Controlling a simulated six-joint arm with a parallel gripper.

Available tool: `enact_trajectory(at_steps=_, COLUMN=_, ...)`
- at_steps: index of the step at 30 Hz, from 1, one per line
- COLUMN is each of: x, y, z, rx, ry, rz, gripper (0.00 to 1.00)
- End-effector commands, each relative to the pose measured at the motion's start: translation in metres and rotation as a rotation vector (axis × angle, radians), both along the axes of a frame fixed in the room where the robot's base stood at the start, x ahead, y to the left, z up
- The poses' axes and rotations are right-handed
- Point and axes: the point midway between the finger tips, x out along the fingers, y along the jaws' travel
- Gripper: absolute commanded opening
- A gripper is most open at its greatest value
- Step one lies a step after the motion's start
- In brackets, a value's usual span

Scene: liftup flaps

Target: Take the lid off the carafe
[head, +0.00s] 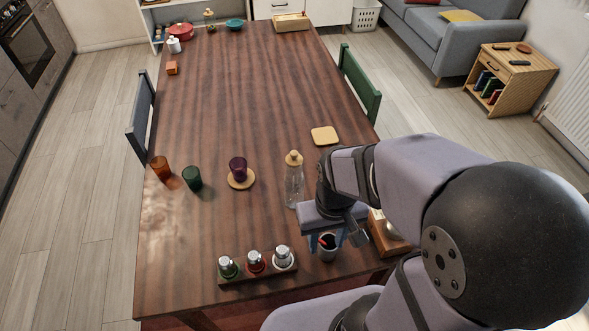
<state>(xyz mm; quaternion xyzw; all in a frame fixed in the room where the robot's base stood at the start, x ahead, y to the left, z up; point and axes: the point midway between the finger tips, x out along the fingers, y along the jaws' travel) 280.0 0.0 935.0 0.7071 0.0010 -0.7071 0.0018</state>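The carafe (294,188) is a clear glass bottle standing upright on the table, right of its middle. Its lid (293,158) is a light wooden or cork-coloured knob, seated on the carafe's mouth. My gripper (332,243) is to the right of the carafe and nearer the camera, pointing down, apart from the lid. Its fingers look spread, with nothing seen held between them. My arm and the gripper body partly hide the fingertips.
A small cup with a red item (328,250) shows just below my gripper. A wooden box (385,236) is partly hidden behind my arm. The table's middle is clear.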

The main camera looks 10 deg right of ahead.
Motion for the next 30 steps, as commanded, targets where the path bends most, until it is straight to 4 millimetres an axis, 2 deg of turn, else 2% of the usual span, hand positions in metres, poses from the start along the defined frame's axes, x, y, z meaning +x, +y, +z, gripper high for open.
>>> enact_trajectory(at_steps=7, x=0.004, y=0.0, z=0.003, rx=-0.001, ry=-0.002, rz=0.035, gripper=0.38)
enact_trajectory(at_steps=11, x=0.018, y=0.001, z=0.012, rx=-0.006, ry=-0.006, rz=0.156, gripper=0.38)
enact_trajectory(at_steps=17, x=0.059, y=0.003, z=0.037, rx=-0.028, ry=-0.015, rz=0.539, gripper=0.38)
enact_trajectory(at_steps=30, x=0.164, y=0.017, z=0.101, rx=-0.112, ry=0.008, rz=1.616, gripper=0.38)
